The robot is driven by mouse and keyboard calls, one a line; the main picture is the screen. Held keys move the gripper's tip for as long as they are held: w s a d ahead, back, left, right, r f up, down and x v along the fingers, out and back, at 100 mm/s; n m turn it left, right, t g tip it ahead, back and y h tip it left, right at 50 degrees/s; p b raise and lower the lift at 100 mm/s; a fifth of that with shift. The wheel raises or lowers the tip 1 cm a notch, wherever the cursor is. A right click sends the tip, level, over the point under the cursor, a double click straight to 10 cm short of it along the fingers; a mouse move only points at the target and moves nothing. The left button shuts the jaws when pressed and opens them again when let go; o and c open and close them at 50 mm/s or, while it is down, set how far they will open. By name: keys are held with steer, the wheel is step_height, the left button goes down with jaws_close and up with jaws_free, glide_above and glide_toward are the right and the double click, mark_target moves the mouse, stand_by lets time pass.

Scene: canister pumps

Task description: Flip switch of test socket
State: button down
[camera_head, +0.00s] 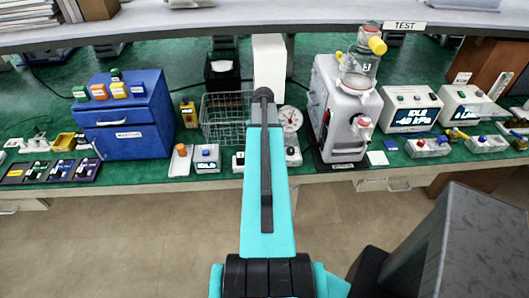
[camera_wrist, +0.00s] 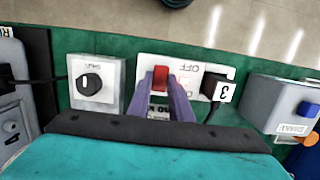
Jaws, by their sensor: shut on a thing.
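The test socket (camera_wrist: 204,68) is a white panel in the wrist view, with upside-down OFF lettering and a red rocker switch (camera_wrist: 161,72). A black plug (camera_wrist: 214,90) with a tag marked 3 sits at its right side. My gripper (camera_wrist: 161,79) has its two purple fingers on either side of the red switch and is shut on it. The fingers hide part of the panel and its lower lettering. In the head view my teal arm hides the gripper and most of the socket area.
In the wrist view a grey box with a black knob (camera_wrist: 90,84) stands left of the socket. A box with a blue button (camera_wrist: 308,109) stands right. In the head view a wire basket (camera_head: 225,112), a dial (camera_head: 290,119) and a pump machine (camera_head: 340,110) stand nearby.

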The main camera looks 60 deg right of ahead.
steer(key=c, duration=1.6)
jaws_free()
steer(key=shift+r, duration=0.2)
steer(key=shift+w+d+r+p, duration=0.25)
steer(key=shift+r+p, duration=0.85)
steer(key=shift+r, duration=1.1)
steer(key=shift+w+d+r+p, duration=0.25)
steer(key=shift+r+p, duration=0.8)
steer(key=shift+r, duration=1.2)
steer(key=shift+w+d+r+p, duration=0.25)
steer(key=shift+r+p, duration=0.85)
steer(key=shift+r, duration=1.1)
steer(key=shift+s+d, duration=0.1)
steer(key=shift+s, duration=0.1)
